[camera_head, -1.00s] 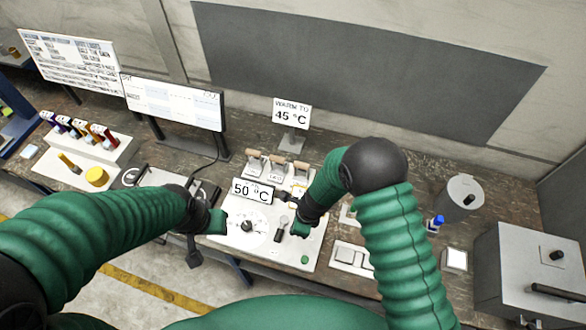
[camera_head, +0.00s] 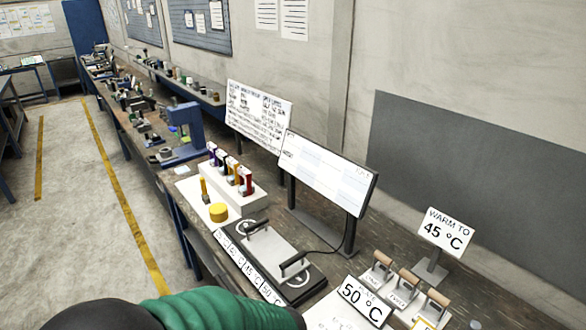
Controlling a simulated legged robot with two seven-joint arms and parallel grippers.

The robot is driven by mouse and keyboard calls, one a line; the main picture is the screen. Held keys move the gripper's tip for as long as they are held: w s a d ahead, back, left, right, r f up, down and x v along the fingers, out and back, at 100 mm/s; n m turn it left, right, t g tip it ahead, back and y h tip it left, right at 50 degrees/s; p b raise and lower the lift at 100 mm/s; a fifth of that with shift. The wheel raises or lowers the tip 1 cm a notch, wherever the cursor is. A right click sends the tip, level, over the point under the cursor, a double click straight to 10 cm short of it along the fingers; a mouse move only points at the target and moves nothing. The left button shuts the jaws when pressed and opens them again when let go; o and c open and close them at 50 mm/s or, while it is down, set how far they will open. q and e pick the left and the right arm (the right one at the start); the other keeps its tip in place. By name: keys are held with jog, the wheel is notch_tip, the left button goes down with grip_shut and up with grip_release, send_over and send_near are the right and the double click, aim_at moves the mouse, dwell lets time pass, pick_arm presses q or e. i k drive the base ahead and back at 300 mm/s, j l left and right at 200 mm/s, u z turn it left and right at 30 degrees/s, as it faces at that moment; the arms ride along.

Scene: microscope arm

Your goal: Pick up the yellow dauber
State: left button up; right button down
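A thin yellow dauber (camera_head: 204,190) shows at the left front of a white rack (camera_head: 244,201), near a round yellow pot (camera_head: 218,212). I cannot tell whether it stands on the white board or leans on the rack. Several daubers with purple, orange and red parts stand in a row in the rack.
A plate device (camera_head: 266,250) with handles lies to the right of the rack, with a monitor (camera_head: 328,174) behind it. A "50 °C" sign (camera_head: 364,301), a "45 °C" sign (camera_head: 446,232) and wooden-handled stamps stand farther right. A blue device (camera_head: 184,132) stands beyond the rack.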

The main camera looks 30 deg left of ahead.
aim_at(205, 195)
jog(key=u, duration=1.75)
jog(key=z, duration=0.45)
jog(key=i+j+z, duration=0.15)
jog(key=z, duration=0.3)
jog(key=i+j+z, duration=0.1)
jog(key=z, duration=0.4)
jog(key=j+z, duration=0.3)
jog(key=z, duration=0.15)
